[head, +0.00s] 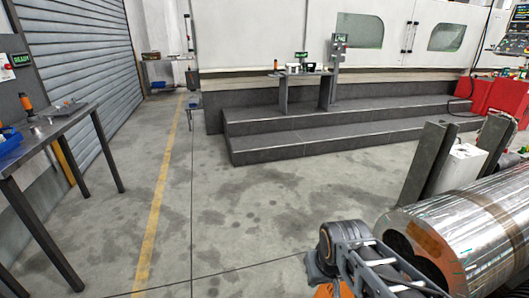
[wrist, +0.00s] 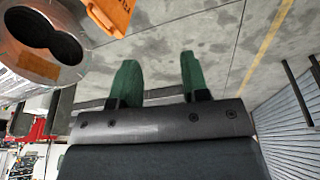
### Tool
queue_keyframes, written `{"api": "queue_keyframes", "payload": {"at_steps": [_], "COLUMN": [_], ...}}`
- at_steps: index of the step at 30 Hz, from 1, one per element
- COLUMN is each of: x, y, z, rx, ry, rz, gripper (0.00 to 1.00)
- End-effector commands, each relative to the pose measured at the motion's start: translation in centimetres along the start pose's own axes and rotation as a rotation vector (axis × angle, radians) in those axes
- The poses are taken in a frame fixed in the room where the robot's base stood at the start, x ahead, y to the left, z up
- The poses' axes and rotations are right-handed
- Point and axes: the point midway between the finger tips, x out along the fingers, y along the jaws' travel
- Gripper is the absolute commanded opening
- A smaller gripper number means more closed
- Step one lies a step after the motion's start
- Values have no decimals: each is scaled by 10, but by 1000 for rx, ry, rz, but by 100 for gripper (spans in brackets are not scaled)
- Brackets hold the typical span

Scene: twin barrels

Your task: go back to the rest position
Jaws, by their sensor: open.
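My gripper (wrist: 158,62) shows in the wrist view with two green fingers spread apart. The gap between them is empty, with only bare concrete floor behind it. I cannot make out the gripper in the head view, where part of my arm shows at the bottom right. A large shiny metal twin barrel (head: 470,225) lies at the right of the head view. Its end face with two joined round bores shows at the top left of the wrist view (wrist: 72,68). My gripper is apart from it.
A dark table (head: 62,122) at the left holds an orange-handled tool and a blue bin. Grey steps (head: 290,148) lead to a white machine (head: 265,35), with a small stand (head: 325,90) on them. A roller shutter (head: 80,55) stands left. The middle floor is clear.

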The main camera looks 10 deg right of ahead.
Motion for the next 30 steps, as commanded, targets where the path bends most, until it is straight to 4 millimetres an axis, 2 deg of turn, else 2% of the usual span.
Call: {"api": "queue_keyframes", "payload": {"at_steps": [1, 5, 11, 12, 16, 20, 30], "x": [-24, -67, -145, -161, -203, -224, -224], "y": [1, 4, 11, 11, 4, -2, -2], "z": [-7, -20, -43, -47, -53, -55, -55], "rx": [2, 9, 24, 24, 8, -6, -6], "ry": [2, 6, 14, 18, 41, 60, 60], "rz": [1, 5, 12, 12, 0, -13, -13], "gripper": [42, 42, 42, 42, 42, 42, 42]}}
